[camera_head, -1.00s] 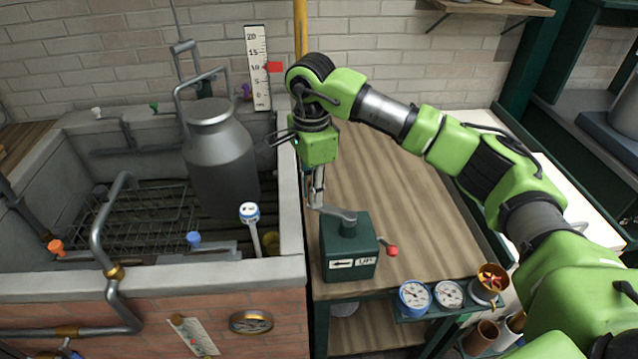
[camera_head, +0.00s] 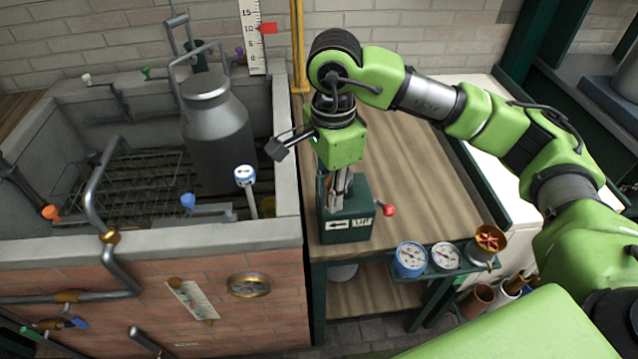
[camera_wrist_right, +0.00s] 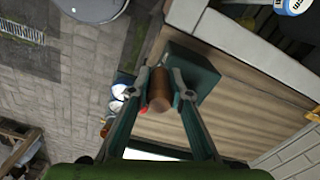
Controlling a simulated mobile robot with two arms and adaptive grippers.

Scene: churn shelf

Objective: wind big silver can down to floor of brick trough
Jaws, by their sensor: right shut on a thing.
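The big silver can (camera_head: 218,130) hangs upright inside the brick trough (camera_head: 135,275), towards its right back corner. Its base is low, near the rack; I cannot tell whether it touches the floor. A green winch box (camera_head: 347,225) stands on the wooden bench right of the trough. My right gripper (camera_head: 342,192) points down over this box. In the right wrist view it is shut on a brown cylindrical crank grip (camera_wrist_right: 159,90) beside the green box. In the head view, the gripper hides most of the crank. My left gripper is not in view.
A scale with a red pointer (camera_head: 268,28) stands behind the trough; the pointer sits around 10. A red knob (camera_head: 388,210) sticks out from the box. Two gauges (camera_head: 410,258) sit at the bench front.

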